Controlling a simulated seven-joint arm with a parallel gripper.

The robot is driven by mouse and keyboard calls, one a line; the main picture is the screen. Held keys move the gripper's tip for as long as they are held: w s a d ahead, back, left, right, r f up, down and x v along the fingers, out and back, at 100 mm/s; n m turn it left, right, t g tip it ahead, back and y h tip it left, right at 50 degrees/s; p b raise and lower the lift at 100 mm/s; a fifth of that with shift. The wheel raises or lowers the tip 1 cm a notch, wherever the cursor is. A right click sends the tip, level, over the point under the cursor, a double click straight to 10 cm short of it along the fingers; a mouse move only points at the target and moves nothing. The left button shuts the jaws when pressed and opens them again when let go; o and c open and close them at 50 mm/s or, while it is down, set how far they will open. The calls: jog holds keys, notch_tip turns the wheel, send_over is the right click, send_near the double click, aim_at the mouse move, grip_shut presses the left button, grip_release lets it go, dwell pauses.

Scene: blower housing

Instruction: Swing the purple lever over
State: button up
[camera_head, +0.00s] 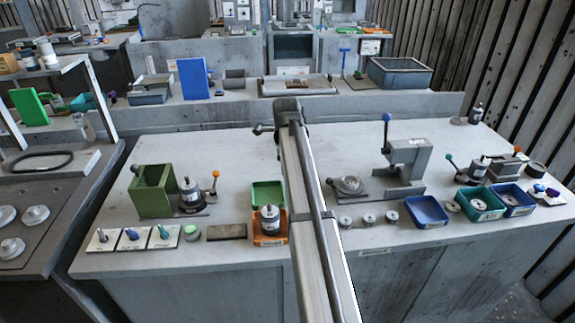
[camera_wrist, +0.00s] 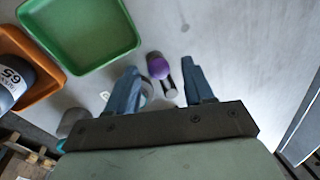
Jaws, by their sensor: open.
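In the wrist view, a round purple knob (camera_wrist: 157,67) sits on top of the lever, with grey and dark parts (camera_wrist: 170,91) just below it. My gripper (camera_wrist: 161,77) is open, its two blue fingers on either side of the knob in the picture. I see gaps between the knob and both fingers; I cannot tell whether the fingertips reach down to its height. In the head view my arm covers this lever, and my gripper's fingers cannot be made out there.
A green tray (camera_head: 268,188) and an orange tray (camera_head: 270,240) holding a bottle (camera_head: 270,219) stand left of my arm. A grey bracket with a blue-knobbed lever (camera_head: 387,118) stands to the right.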

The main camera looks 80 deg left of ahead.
notch_tip(320, 180, up, 13)
jog(key=d, duration=0.2)
jog(key=shift+s+d+f, duration=0.2)
jog(key=shift+s, duration=0.05)
dwell(0.5)
